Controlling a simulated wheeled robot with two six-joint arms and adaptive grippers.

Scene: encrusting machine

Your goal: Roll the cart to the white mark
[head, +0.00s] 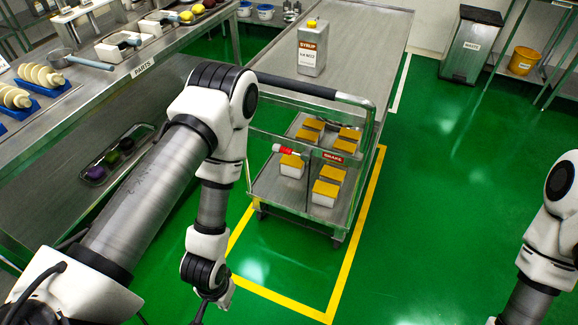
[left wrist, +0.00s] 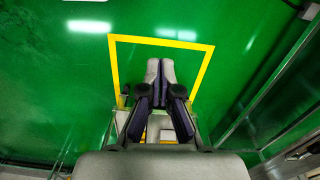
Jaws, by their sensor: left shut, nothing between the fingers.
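The steel cart (head: 368,48) stands in the middle of the head view, with a dark-gripped push handle (head: 300,86) at its near end. A red brake lever (head: 284,150) sits beside a BRAKE label on that end. A white strip on the floor (head: 401,84) lies right of the cart's far part. My right gripper is out of view.
A syrup can (head: 312,48) stands on the cart; yellow-lidded boxes (head: 325,192) are on its lower shelf. Yellow floor tape (head: 347,270) outlines the near area. A parts bench (head: 150,70) is close on the left. Green floor is open right; a bin (head: 472,45) stands at the back.

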